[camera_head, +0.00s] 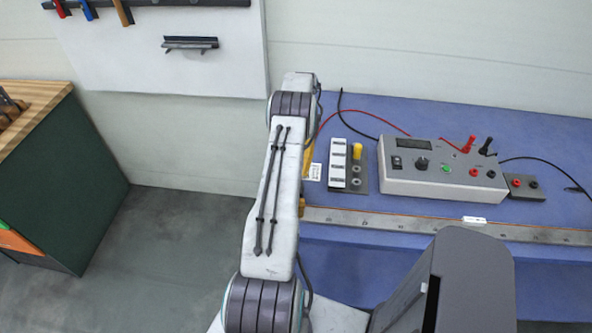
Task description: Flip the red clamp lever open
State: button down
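I cannot pick out a red clamp lever for certain. A red clip-like piece (468,143) and a black one (487,147) lie at the back right of a grey instrument box (440,185) on the blue bench. My arm rises through the middle of the view and bends at the top. My gripper does not show; the arm's upper link hides what lies behind it. Yellow-orange parts (308,160) peek out at the arm's right edge, and I cannot tell what they belong to.
The blue bench (550,145) has a grey rail (390,221) along its front. A white block strip (338,163) and a yellow piece (357,152) stand left of the box. A green cabinet (70,185) is at left; the floor (160,240) between is clear.

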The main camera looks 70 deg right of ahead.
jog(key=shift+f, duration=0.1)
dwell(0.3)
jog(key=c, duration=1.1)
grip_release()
